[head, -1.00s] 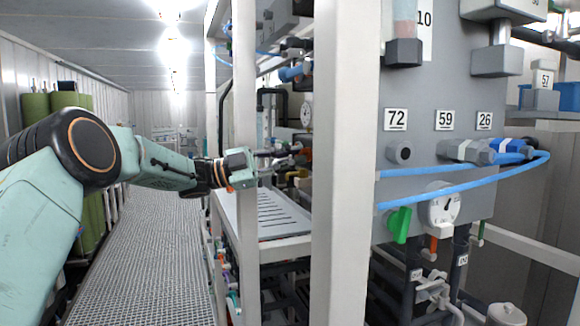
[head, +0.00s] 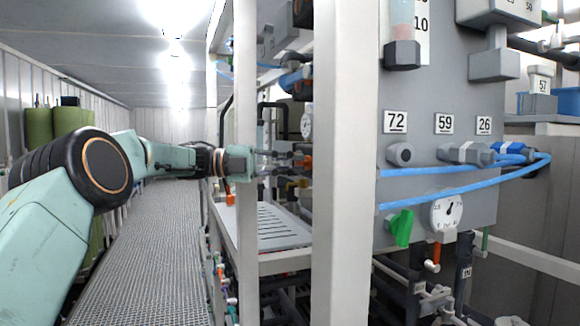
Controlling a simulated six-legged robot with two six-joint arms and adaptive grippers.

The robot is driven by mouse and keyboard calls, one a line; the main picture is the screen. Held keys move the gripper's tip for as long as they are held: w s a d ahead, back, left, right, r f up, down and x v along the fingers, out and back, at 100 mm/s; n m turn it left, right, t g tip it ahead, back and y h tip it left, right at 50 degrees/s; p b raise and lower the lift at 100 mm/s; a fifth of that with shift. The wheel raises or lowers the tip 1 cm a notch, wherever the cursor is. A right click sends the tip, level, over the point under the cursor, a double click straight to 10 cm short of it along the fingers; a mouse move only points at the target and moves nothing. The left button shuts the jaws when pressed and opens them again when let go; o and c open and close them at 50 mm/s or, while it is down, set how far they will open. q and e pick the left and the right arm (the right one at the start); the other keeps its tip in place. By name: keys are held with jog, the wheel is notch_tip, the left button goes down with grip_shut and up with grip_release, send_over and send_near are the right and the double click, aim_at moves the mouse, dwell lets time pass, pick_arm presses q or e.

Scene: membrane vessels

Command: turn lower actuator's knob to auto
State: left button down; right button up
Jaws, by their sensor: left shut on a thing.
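My left gripper (head: 287,164) reaches in from the left, past a white upright post, to the equipment inside the rack. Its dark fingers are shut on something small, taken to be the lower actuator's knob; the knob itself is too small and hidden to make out. An orange-red part (head: 308,163) shows just beyond the fingertips. The actuator's body and its markings cannot be made out, as the thick white post in front hides part of this area. My right gripper is not in view.
White posts (head: 346,170) stand close on the right of my arm. A grey panel (head: 450,100) carries blue hoses (head: 455,169), a round gauge (head: 446,211) and a green handle (head: 401,227). A grated walkway (head: 150,250) runs clear to the back.

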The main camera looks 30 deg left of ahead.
pick_arm(q)
jog(key=shift+r, duration=0.2)
jog(key=c, duration=1.4)
grip_release()
jog(key=shift+d+f, duration=0.1)
jog(key=shift+w, duration=0.1)
jog(key=shift+f, duration=0.1)
jog(key=v, duration=1.2)
